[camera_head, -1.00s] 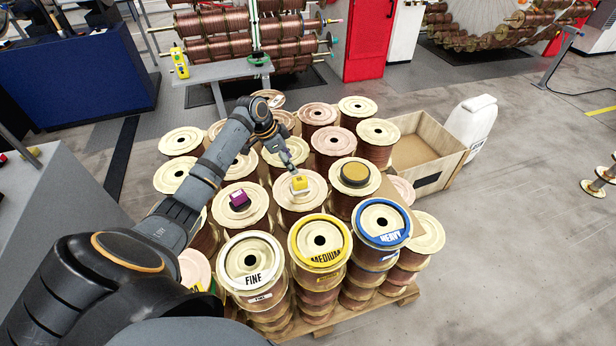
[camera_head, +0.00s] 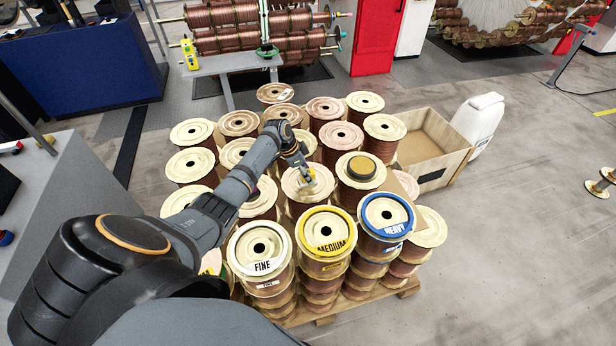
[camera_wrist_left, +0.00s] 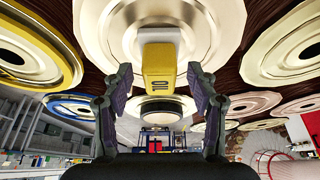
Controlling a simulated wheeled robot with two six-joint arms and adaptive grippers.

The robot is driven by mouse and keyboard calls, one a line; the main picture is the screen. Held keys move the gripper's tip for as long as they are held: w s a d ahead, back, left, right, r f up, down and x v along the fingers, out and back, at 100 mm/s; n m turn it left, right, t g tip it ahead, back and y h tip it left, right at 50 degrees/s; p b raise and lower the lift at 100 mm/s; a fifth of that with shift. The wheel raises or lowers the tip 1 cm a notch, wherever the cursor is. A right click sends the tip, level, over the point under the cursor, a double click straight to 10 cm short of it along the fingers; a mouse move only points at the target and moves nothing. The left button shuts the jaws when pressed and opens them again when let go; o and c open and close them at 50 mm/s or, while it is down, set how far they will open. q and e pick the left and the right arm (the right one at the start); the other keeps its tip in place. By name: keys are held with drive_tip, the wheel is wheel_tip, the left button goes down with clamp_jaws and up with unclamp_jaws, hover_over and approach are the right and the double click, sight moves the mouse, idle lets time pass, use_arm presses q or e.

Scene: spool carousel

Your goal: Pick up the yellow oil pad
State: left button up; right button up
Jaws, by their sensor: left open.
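The yellow oil pad (camera_head: 309,180) is a small block with a pale top, on a cream spool (camera_head: 294,193) in the middle of the stack. In the left wrist view the yellow pad (camera_wrist_left: 160,68) shows dark markings, between and just beyond the fingertips. My left gripper (camera_head: 304,172) is at the pad in the head view and partly covers it. In the wrist view the left gripper (camera_wrist_left: 160,84) is open, one finger on each side, with nothing held. My right gripper is not in view.
Spools marked FINE (camera_head: 261,251), MEDIUM (camera_head: 326,236) and HEAVY (camera_head: 386,219) stand in front. An open wooden crate (camera_head: 446,167) and a white jug (camera_head: 477,122) stand right.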

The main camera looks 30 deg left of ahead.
sight(310, 172)
use_arm(q)
drive_tip(key=c, duration=0.8)
drive_tip(key=shift+r, duration=0.1)
clamp_jaws()
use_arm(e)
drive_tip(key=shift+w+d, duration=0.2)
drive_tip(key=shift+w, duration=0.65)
use_arm(q)
drive_tip(key=shift+r, duration=0.25)
wheel_tip(310, 172, up, 3)
drive_tip(key=shift+s+f+b, duration=0.1)
drive_tip(key=shift+s+b, duration=0.05)
drive_tip(key=shift+b, duration=0.5)
drive_tip(key=s+d+r+b, duration=0.1)
drive_tip(key=s+d+r, duration=0.6)
drive_tip(key=s, duration=0.5)
wheel_tip(310, 172, up, 3)
drive_tip(key=shift+f+b, duration=0.15)
drive_tip(key=shift+b, duration=0.25)
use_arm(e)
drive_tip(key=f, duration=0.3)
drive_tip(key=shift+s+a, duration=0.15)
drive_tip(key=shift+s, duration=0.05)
